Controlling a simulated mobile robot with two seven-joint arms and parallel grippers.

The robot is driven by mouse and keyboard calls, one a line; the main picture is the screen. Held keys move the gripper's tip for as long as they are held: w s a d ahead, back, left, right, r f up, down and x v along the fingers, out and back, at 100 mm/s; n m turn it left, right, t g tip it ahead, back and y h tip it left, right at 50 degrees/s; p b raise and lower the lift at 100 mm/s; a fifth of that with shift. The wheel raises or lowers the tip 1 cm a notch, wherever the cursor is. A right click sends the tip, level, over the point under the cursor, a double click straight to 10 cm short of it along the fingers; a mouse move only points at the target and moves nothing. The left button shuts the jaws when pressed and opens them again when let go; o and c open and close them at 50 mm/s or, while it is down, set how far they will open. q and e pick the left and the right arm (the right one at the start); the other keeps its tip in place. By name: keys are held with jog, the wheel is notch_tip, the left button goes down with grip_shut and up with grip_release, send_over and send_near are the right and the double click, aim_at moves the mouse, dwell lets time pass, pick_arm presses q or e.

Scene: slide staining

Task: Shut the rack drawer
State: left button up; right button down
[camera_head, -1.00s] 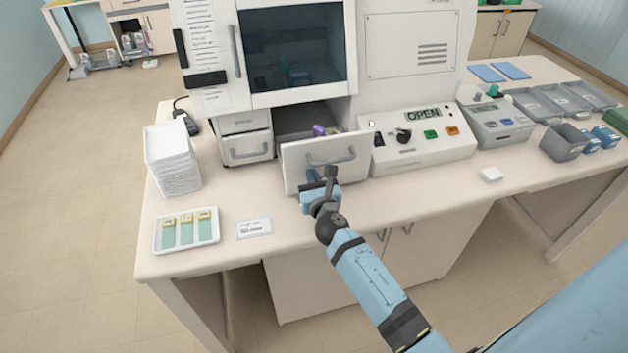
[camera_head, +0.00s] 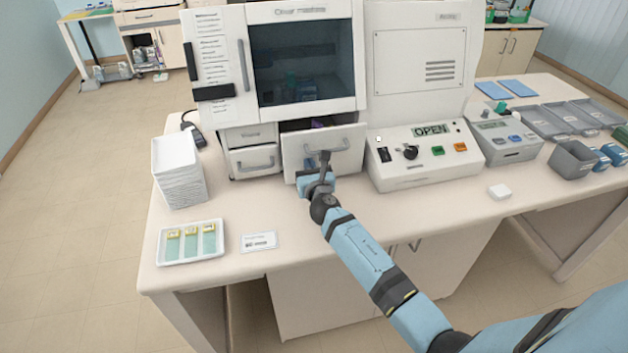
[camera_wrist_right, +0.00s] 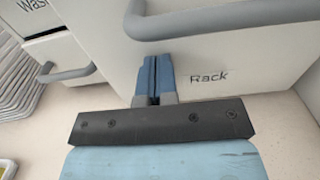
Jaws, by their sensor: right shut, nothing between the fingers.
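The rack drawer (camera_head: 345,142) is a white drawer at the bottom of the white machine, with a grey bar handle. It stands slightly open, with a narrow dark gap above its front and a bit of something purple inside. My right gripper (camera_head: 317,168) is shut and empty at the lower middle of the drawer front. In the right wrist view the closed blue fingertips (camera_wrist_right: 155,70) are against or very close to the drawer front, just below the handle (camera_wrist_right: 215,17) and left of the word "Rack". My left gripper is not in view.
The waste drawer (camera_head: 254,161) is just left of the rack drawer. A control box (camera_head: 400,172) reading "OPEN" stands close on the right. A stack of white trays (camera_head: 180,172), a slide tray (camera_head: 190,257) and a label card (camera_head: 259,242) lie at the left.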

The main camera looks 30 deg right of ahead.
jog(key=b+x, duration=0.1)
jog(key=x, duration=0.5)
jog(key=shift+r, duration=0.25)
